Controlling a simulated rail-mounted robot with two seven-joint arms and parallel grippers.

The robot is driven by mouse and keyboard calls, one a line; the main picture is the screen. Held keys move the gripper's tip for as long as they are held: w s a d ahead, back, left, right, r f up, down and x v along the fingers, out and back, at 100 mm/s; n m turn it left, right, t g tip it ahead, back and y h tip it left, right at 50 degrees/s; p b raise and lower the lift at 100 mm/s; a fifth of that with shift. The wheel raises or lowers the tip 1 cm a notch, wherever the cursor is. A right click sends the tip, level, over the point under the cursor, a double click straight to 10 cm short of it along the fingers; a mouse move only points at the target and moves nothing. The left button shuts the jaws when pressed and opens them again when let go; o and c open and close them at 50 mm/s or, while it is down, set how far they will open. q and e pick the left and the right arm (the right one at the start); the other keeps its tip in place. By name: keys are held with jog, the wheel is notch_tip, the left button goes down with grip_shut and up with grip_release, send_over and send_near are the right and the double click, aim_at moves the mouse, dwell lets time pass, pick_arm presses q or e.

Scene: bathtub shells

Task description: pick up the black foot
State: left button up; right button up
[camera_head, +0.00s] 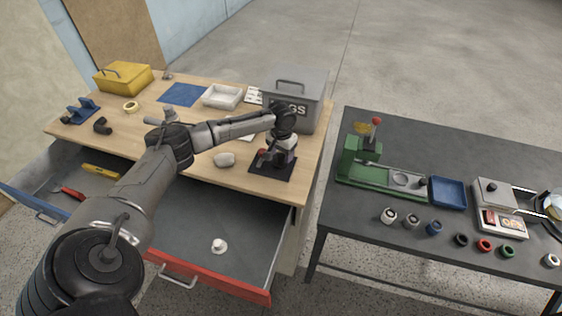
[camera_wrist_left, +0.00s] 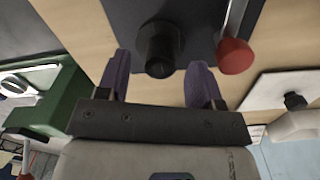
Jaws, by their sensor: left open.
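A short black cylinder (camera_wrist_left: 158,47), which looks like the black foot, stands on a dark base plate (camera_wrist_left: 200,15) in the left wrist view. A lever with a red knob (camera_wrist_left: 235,56) is beside it. My left gripper (camera_wrist_left: 160,68) is open, with its two purple fingers on either side of the cylinder and nothing visibly clamped. In the head view my left gripper (camera_head: 284,142) is over the dark base plate (camera_head: 272,165) near the wooden table's right edge. The gripper hides the cylinder there. My right gripper is not in view.
A grey lidded box (camera_head: 310,100) stands close behind the left gripper. A white lump (camera_head: 225,160) is left of the plate. A drawer with a red front (camera_head: 215,283) is open below. A dark table (camera_head: 345,215) with a green fixture (camera_head: 362,165) is at right.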

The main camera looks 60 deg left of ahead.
pick_arm(q)
jog(key=shift+f, duration=0.85)
jog(key=shift+c, duration=0.4)
jog(key=c, duration=0.9)
